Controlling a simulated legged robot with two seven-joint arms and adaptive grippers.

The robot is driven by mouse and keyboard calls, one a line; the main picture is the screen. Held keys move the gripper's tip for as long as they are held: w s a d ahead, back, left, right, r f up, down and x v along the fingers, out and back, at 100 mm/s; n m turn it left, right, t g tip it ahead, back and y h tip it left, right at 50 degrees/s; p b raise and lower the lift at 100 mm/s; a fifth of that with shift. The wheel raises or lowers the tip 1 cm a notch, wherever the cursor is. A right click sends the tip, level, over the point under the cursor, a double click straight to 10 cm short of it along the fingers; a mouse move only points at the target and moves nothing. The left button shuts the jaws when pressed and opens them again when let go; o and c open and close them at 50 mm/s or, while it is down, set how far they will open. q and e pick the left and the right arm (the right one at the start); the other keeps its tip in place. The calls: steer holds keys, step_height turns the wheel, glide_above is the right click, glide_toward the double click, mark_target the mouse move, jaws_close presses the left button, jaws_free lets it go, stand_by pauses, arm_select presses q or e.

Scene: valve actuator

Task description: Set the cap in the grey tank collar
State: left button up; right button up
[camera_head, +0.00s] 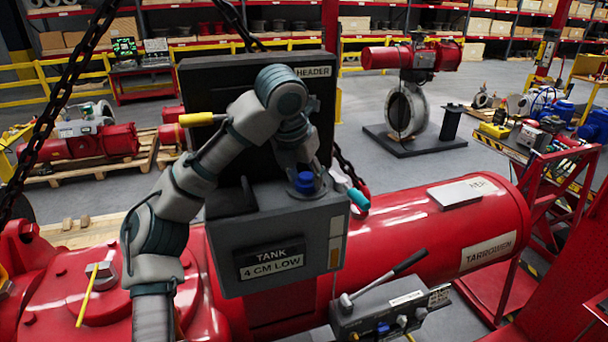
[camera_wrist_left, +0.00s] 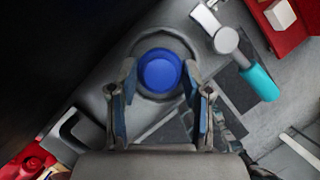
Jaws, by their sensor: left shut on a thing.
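The blue cap (camera_head: 304,182) is at the top of the grey tank (camera_head: 225,240), whose label reads "TANK 4 CM LOW". My left gripper (camera_head: 300,165) comes down from above and is shut on the cap. In the left wrist view the cap (camera_wrist_left: 159,71) lies between the two fingertips, with the round grey tank collar (camera_wrist_left: 190,50) around it. The fingers hide parts of the collar. I cannot tell how deep the cap sits in it. My right gripper is not in view.
A dark panel (camera_head: 215,75) marked "HEADER" rises behind the tank. A yellow handle (camera_head: 197,118) is near my left arm. A red cylinder (camera_head: 430,230) lies to the right. Chains hang at the left.

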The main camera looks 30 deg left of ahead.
arm_select(q)
steer(key=shift+w+d, duration=0.1)
steer(key=shift+d, duration=0.05)
steer(key=o, duration=1.1)
steer(key=shift+c, duration=0.2)
steer(key=shift+s, duration=0.2)
steer(key=shift+a+r, duration=0.1)
steer(key=shift+a, duration=0.15)
steer(key=shift+r, duration=0.35)
steer(key=v, duration=1.1)
steer(key=shift+d, duration=0.15)
steer(key=shift+s+r, duration=0.1)
